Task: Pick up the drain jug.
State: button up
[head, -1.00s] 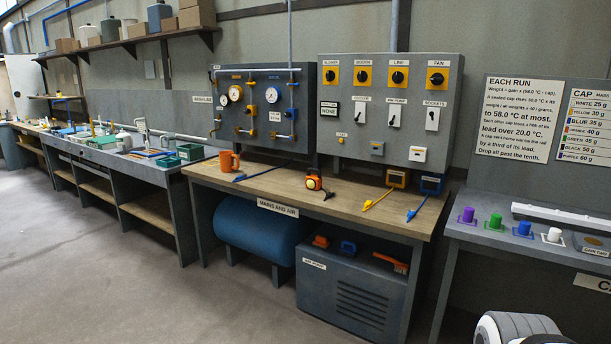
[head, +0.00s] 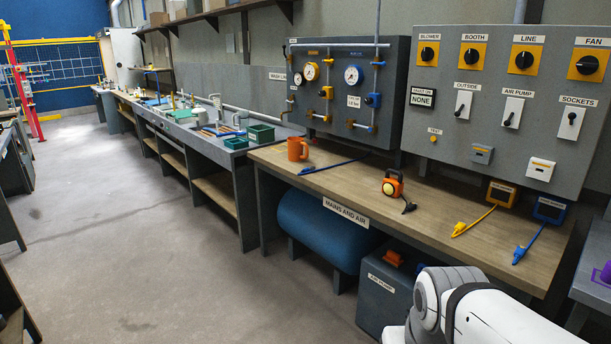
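An orange mug-shaped vessel with a side handle (head: 298,149) stands upright on the left end of the wooden-topped bench (head: 345,172). It is the only jug-like thing I can make out clearly, and I cannot tell for sure that it is the drain jug. Its inside is too small to see. My gripper is not in view. Only white and grey links of my arm show at the bottom right, well apart from the orange vessel.
An orange-and-black device (head: 393,184) and yellow and blue leads lie on the bench. A gauge board (head: 342,90) and switch panel (head: 508,110) stand behind. Green bins (head: 262,133) sit on the wash bench to the left. A blue tank (head: 325,232) lies underneath. Open floor (head: 130,250) spreads left.

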aim_at(295, 144)
jog(key=u, duration=0.6)
jog(key=i, duration=4.15)
jog(key=z, duration=0.45)
